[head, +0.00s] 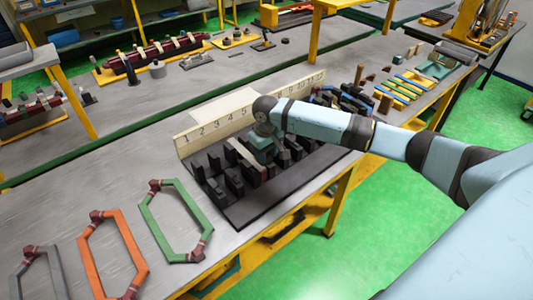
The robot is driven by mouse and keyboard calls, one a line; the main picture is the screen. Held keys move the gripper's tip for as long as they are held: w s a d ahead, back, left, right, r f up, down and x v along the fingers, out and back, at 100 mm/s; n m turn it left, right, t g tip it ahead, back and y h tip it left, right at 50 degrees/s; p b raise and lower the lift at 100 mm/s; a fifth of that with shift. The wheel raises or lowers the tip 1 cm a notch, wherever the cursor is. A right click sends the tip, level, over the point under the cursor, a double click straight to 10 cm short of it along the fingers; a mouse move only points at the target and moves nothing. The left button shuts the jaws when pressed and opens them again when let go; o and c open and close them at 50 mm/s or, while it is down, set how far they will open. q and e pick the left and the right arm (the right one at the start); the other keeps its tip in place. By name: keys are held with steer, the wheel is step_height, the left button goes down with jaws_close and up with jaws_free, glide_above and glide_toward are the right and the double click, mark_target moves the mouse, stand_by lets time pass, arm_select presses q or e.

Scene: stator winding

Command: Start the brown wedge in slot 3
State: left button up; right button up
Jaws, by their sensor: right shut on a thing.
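The black slotted block (258,203) lies on the grey bench, with dark upright teeth in a row. A cream board (213,118) behind it carries slot numbers in a row; the 3 is left of my right gripper. My right gripper (264,158) points down over the teeth, around the middle-left of the row. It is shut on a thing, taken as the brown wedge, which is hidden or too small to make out. Whether it touches a slot cannot be told. My left gripper is not in view.
Green (176,222), orange (112,256) and grey (40,275) coil frames lie at the front left. Yellow and blue strips (402,88) and a brown block (385,104) lie to the right.

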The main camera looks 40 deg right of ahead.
steer(key=shift+f+b, duration=0.5)
steer(key=shift+f, duration=0.15)
steer(key=shift+f+b, duration=0.85)
steer(key=shift+b, duration=0.25)
steer(key=shift+f, duration=0.95)
steer(key=shift+f+p, duration=0.1)
steer(key=shift+p, duration=0.5)
steer(key=shift+w+a, duration=0.1)
steer(key=shift+w, duration=0.65)
